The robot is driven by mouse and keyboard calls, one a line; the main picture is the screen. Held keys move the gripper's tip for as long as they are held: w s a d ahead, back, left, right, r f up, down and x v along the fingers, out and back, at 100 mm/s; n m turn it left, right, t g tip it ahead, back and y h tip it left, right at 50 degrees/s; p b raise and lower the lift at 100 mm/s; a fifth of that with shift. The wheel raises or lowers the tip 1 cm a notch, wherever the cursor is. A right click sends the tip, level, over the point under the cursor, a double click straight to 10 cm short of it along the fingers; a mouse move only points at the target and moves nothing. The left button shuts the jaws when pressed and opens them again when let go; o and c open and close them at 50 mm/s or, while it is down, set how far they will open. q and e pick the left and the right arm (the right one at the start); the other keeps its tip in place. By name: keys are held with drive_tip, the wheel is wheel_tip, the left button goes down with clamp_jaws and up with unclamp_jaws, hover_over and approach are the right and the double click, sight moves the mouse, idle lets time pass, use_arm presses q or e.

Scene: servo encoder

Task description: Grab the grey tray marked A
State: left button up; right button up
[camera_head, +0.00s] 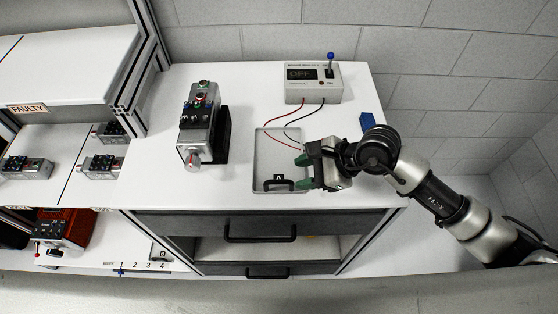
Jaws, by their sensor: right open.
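The grey tray marked A (268,160) lies flat on the white bench top, near its front edge. The gripper hides part of that edge. I cannot tell whether the fingers touch the tray. My left gripper does not show.
A grey device (199,125) with connectors stands left of the tray. A box reading OFF (313,83) stands behind, its red and black wires running to the tray. A blue block (367,122) is at the right. Shelves with more devices (103,166) are at the left.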

sight(279, 181)
drive_tip(key=x, duration=0.3)
drive_tip(key=shift+w+a+p, duration=0.1)
drive_tip(key=shift+a+p, duration=0.05)
drive_tip(key=shift+p, duration=0.15)
drive_tip(key=shift+a+f, duration=0.1)
drive_tip(key=shift+a, duration=0.1)
drive_tip(key=p+x, duration=0.2)
drive_tip(key=x, duration=0.2)
drive_tip(key=shift+a+f, duration=0.1)
drive_tip(key=shift+a, duration=0.1)
drive_tip(key=shift+a+f, duration=0.1)
drive_tip(key=shift+f, duration=0.15)
drive_tip(key=shift+r, duration=0.1)
clamp_jaws()
